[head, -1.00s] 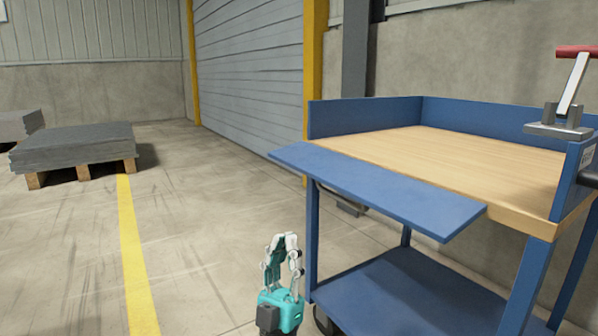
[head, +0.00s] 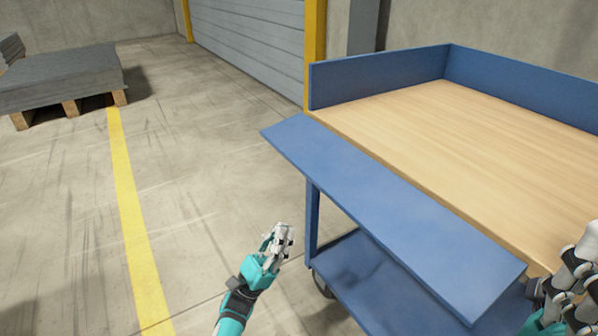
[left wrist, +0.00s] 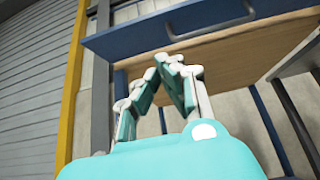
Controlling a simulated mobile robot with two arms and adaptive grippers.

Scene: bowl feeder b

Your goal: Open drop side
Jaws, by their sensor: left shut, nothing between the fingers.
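The drop side (head: 390,215) is a long blue panel on the near side of the blue cart. It is swung outward and down from the wooden deck, about level or sloping slightly. It also shows from below in the left wrist view (left wrist: 180,27). My left gripper (head: 283,232) is shut and empty, left of the cart and lower than the panel, apart from it. Its closed fingers (left wrist: 172,65) show in the left wrist view, under the panel. My right gripper (head: 560,290) is partly in view at the lower right, by the panel's near end; its fingers are unclear.
The wooden deck (head: 480,150) is bare where it shows, with fixed blue walls (head: 380,75) at the back and far side. A lower blue shelf (head: 355,270) lies beneath. A pallet with grey sheets (head: 60,78) stands at the far left. The floor left of the cart is clear.

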